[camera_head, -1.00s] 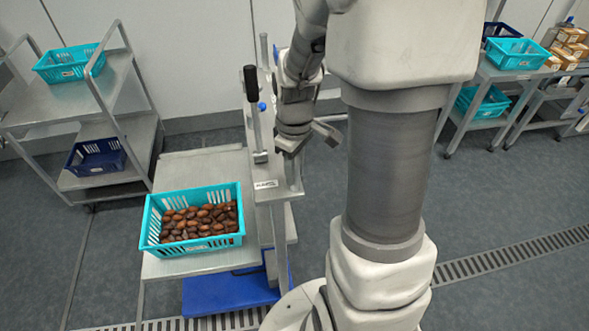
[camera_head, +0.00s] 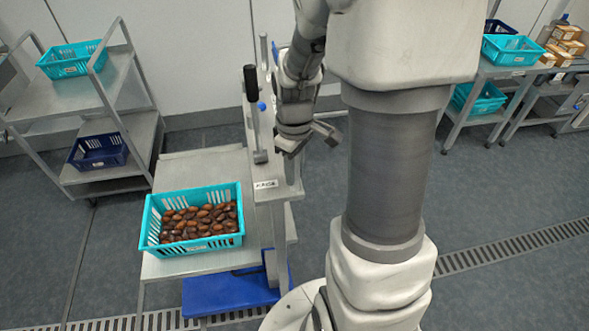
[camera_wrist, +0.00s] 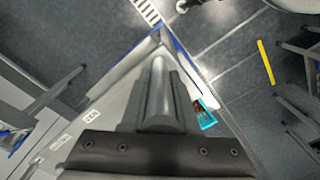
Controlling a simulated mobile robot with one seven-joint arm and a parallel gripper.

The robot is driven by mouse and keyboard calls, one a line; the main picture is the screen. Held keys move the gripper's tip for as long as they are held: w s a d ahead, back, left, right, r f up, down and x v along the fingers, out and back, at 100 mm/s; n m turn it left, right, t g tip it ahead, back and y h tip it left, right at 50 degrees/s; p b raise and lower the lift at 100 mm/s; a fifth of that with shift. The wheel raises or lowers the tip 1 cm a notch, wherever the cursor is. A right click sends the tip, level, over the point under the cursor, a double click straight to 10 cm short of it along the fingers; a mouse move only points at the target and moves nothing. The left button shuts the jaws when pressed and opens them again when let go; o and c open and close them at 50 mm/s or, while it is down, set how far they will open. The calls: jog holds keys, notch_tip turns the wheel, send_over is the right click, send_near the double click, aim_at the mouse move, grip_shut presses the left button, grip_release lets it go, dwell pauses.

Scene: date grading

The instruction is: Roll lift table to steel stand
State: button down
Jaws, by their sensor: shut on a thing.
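The lift table has a pale metal top (camera_head: 200,165) at lower left, an upright frame (camera_head: 285,190) with a black-gripped lever (camera_head: 251,85), and a blue base (camera_head: 230,291). A teal crate (camera_head: 191,249) of brown dates (camera_head: 200,221) sits on the top. My gripper (camera_head: 298,145) is at the frame's right side; in the wrist view it is shut on a grey bar (camera_wrist: 159,90) of the frame. The fingertips are partly hidden in the head view. Steel stands (camera_head: 472,103) are at upper right; which one is the task's stand, I cannot tell.
A two-level steel rack (camera_head: 144,128) at left holds a teal crate (camera_head: 70,64) and a dark blue crate (camera_head: 98,158). The right stands carry crates and small boxes (camera_head: 566,48). A floor drain (camera_head: 520,246) crosses the lower right. Open floor lies between.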

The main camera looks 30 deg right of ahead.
jog(key=shift+s, duration=0.1)
jog(key=c, duration=0.7)
grip_release()
jog(key=shift+o, duration=0.2)
notch_tip(320, 180, up, 18)
jog(key=p, duration=0.1)
jog(key=shift+f, duration=0.25)
